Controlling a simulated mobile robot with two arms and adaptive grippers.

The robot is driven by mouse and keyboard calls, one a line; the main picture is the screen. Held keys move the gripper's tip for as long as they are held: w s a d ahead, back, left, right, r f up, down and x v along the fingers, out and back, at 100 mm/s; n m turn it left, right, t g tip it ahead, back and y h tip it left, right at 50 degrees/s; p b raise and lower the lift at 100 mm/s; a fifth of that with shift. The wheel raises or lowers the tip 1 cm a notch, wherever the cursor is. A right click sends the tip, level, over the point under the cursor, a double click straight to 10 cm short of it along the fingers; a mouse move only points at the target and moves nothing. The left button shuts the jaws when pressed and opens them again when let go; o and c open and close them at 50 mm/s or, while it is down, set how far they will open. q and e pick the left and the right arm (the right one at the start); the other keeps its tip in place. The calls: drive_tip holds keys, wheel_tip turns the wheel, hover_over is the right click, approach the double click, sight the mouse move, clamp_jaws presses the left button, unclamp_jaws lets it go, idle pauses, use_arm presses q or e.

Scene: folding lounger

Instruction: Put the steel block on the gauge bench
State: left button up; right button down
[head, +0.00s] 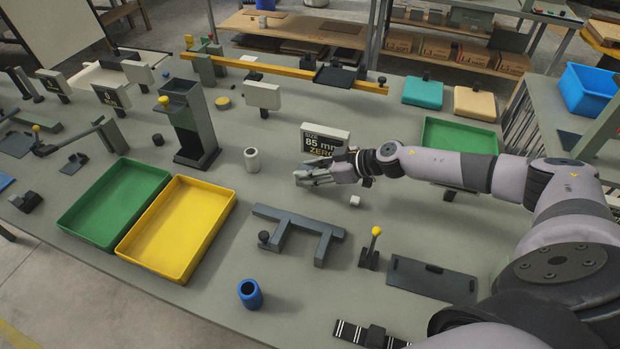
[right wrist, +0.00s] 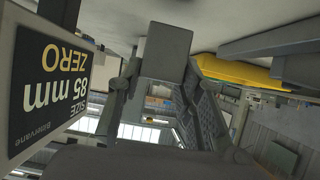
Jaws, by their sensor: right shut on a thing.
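My right gripper (head: 306,178) is low over the grey bench (head: 235,262), just in front of the white "SIZE 85 mm ZERO" sign (head: 325,142). In the right wrist view, a plain grey block (right wrist: 167,50), which looks like the steel block, sits between the two fingertips, and the gripper is shut on it. The sign (right wrist: 62,82) stands close beside the fingers there, upside down. In the head view the block can hardly be told from the fingers. Whether it touches the bench top is unclear. My left gripper is not in view.
A white cylinder (head: 252,160) and a tall dark stand (head: 190,125) are left of my gripper. A small white cylinder (head: 354,201) and a dark forked fixture (head: 297,229) lie in front. Green (head: 112,205) and yellow (head: 177,228) trays are front left. Bare bench lies between.

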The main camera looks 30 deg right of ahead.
wheel_tip(320, 180, down, 2)
drive_tip(key=shift+w+f, duration=0.1)
drive_tip(key=shift+f, duration=0.1)
drive_tip(key=c, duration=1.1)
unclamp_jaws()
drive_tip(key=shift+b+v, duration=1.55)
drive_tip(key=shift+v, duration=4.5)
drive_tip(key=shift+a+f, duration=0.15)
drive_tip(key=shift+f, duration=0.05)
